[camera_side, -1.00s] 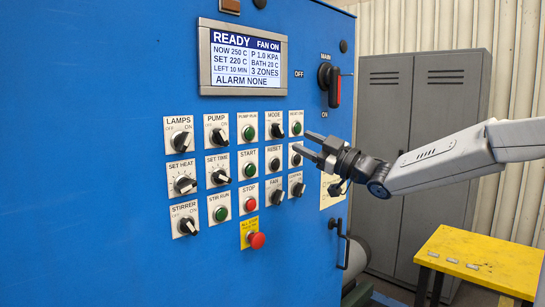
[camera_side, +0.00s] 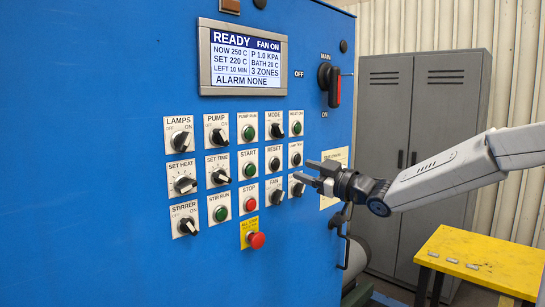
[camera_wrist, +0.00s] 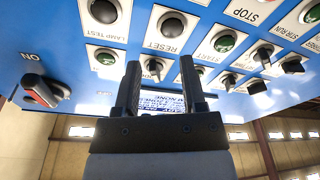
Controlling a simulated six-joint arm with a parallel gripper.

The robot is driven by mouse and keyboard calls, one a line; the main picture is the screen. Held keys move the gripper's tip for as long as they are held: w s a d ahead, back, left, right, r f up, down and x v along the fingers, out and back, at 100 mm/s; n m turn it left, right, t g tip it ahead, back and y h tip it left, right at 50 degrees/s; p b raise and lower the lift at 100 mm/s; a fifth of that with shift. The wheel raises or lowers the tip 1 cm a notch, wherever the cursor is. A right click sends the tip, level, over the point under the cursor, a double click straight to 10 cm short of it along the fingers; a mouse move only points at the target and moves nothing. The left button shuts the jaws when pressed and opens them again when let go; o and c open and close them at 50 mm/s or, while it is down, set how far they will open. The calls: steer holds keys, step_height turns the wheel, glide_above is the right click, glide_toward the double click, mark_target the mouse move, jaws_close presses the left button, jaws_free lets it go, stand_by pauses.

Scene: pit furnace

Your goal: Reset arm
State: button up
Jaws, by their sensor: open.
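My gripper (camera_side: 308,172) is open and empty in the side view. Its fingers point left toward the blue control panel (camera_side: 120,150), at the right end of the button rows. In the wrist view my gripper (camera_wrist: 160,85) shows two dark fingers spread apart with nothing between them. The black reset button (camera_side: 274,163) is just left of the gripper. I cannot tell whether the fingertips touch the panel.
The display (camera_side: 243,60) reads READY, FAN ON, ALARM NONE. A red and black main switch (camera_side: 333,86) juts out above the gripper. A red stop mushroom (camera_side: 257,240) is low on the panel. A grey cabinet (camera_side: 385,110) and yellow table (camera_side: 490,260) stand right.

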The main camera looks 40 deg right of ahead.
steer(key=s+a+f+m+g+h, duration=0.15)
steer(key=f+g, duration=0.25)
steer(key=f, duration=0.6)
steer(key=s+a+f+m+g+h, duration=0.1)
steer(key=s+a+f+m+g, duration=0.3)
steer(key=f, duration=0.6)
steer(key=s+a+f+g+y, duration=0.1)
steer(key=s+a+f+g, duration=0.2)
steer(key=s+f+g, duration=0.6)
step_height(320, 180, down, 2)
steer(key=shift+s+a+f, duration=0.1)
steer(key=shift+s+a, duration=0.15)
steer(key=shift+s, duration=0.95)
